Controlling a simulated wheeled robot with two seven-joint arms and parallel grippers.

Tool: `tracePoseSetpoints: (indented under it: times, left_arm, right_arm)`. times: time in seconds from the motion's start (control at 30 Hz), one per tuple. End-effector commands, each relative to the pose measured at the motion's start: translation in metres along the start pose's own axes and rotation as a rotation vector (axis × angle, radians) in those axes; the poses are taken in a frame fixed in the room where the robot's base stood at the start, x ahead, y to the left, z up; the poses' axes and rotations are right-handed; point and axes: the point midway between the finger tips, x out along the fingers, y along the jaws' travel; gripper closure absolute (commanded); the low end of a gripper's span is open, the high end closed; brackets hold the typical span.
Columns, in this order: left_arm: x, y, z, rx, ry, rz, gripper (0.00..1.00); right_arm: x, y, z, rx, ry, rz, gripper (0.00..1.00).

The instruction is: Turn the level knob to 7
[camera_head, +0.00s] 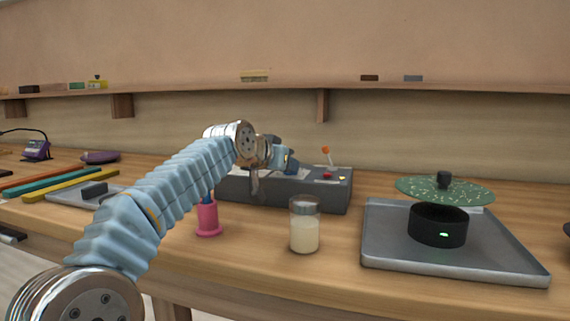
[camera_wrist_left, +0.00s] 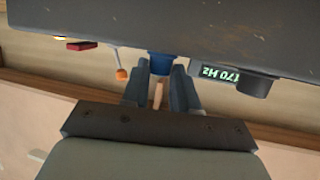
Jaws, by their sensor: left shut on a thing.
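The grey control box (camera_head: 325,192) stands on the bench at the middle of the head view, partly behind my left arm. In the left wrist view the box (camera_wrist_left: 180,25) fills the top. My left gripper (camera_head: 287,158) is above the box top. In the left wrist view its two fingers (camera_wrist_left: 162,90) are shut around a blue knob (camera_wrist_left: 162,62) on the box. No number or pointer on the knob is readable, and I cannot tell its setting. A black knob (camera_wrist_left: 257,87) and a display (camera_wrist_left: 222,76) reading 170 Hz sit beside it. My right gripper is not in view.
An orange-tipped lever (camera_head: 326,151) and a red button (camera_head: 327,175) are on the box. A pink holder (camera_head: 208,218) and a glass jar (camera_head: 304,230) stand in front. A grey tray (camera_head: 385,263) at right holds a black cylinder (camera_head: 438,228) under a green disc (camera_head: 415,187).

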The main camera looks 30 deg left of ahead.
Motion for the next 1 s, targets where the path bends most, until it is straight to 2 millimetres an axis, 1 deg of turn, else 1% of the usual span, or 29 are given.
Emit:
tracePoseSetpoints:
  times: [0.03, 0.07, 0.1, 0.23, 0.5, 0.57, 0.63, 0.77, 1.0]
  left_arm:
    - [0.003, 0.001, 0.004, 0.001, -0.012, 0.002, 1.0]
    - [0.003, 0.001, 0.004, 0.001, -0.012, 0.002, 1.0]
    - [0.003, 0.001, 0.004, 0.001, -0.012, 0.002, 0.66]
    - [0.002, 0.001, 0.003, 0.0, -0.009, 0.001, 0.46]
    - [0.001, 0.0, 0.002, 0.0, -0.004, 0.0, 0.46]
    - [-0.002, 0.0, 0.001, 0.0, -0.003, 0.0, 0.46]
    - [-0.009, 0.0, 0.001, 0.0, -0.001, 0.0, 0.46]
    - [-0.033, 0.0, 0.001, 0.0, 0.0, 0.0, 0.46]
    - [-0.093, 0.0, 0.001, 0.0, -0.001, 0.001, 0.46]
  right_arm:
    - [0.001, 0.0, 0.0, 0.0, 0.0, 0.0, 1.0]
    - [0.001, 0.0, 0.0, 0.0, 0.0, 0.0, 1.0]
    - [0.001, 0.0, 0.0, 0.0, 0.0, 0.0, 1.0]
    - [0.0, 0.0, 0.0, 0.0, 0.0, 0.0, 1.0]
    - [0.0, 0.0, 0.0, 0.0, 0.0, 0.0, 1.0]
    - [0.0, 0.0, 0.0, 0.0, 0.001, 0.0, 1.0]
    - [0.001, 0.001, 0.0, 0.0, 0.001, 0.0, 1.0]
    - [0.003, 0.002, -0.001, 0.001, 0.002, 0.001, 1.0]
    - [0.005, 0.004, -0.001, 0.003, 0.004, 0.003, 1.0]
